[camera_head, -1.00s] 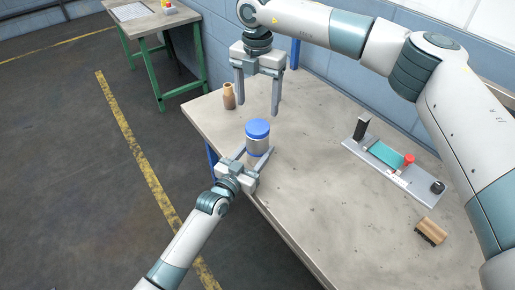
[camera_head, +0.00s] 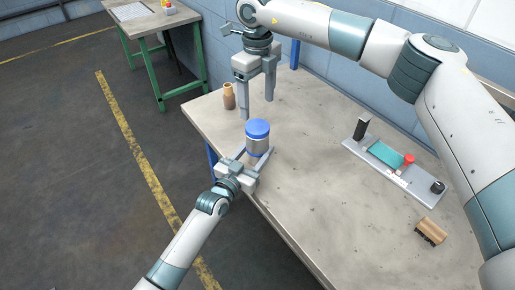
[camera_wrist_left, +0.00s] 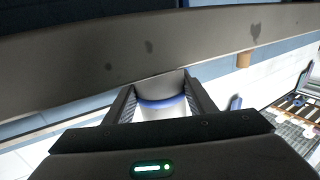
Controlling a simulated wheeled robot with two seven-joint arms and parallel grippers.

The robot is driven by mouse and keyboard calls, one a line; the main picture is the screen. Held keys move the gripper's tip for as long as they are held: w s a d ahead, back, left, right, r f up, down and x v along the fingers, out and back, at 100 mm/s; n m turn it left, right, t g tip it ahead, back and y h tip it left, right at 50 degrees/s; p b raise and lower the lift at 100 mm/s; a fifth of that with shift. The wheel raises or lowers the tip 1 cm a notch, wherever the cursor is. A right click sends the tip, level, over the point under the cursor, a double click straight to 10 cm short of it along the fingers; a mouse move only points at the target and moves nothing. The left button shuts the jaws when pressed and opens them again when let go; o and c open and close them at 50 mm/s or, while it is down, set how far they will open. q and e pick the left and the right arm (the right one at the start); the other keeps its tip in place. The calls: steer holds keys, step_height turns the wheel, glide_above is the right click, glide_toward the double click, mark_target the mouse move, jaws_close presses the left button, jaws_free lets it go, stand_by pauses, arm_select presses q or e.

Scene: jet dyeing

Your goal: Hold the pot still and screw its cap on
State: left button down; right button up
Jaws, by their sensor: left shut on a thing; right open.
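The pot (camera_head: 257,146) is a pale cylinder with a dark blue band near its base. It stands upright at the table's near-left edge. A blue cap (camera_head: 257,128) sits on top of it; how far it is threaded cannot be told. My left gripper (camera_head: 256,162) is shut around the pot's lower body from the front. The left wrist view shows the pot (camera_wrist_left: 162,108) between the two fingers, with a blue band across it.
A tan bottle (camera_head: 229,96) stands at the table's back-left corner. A grey fixture board (camera_head: 405,180) with a teal block and a red part lies on the right. A brown block (camera_head: 430,231) lies at the front right. The middle of the table (camera_head: 310,170) is clear.

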mark_target(257, 126)
steer(key=n, duration=1.4)
steer(key=shift+n, duration=0.3)
steer(key=n, duration=0.5)
steer(key=shift+f, duration=4)
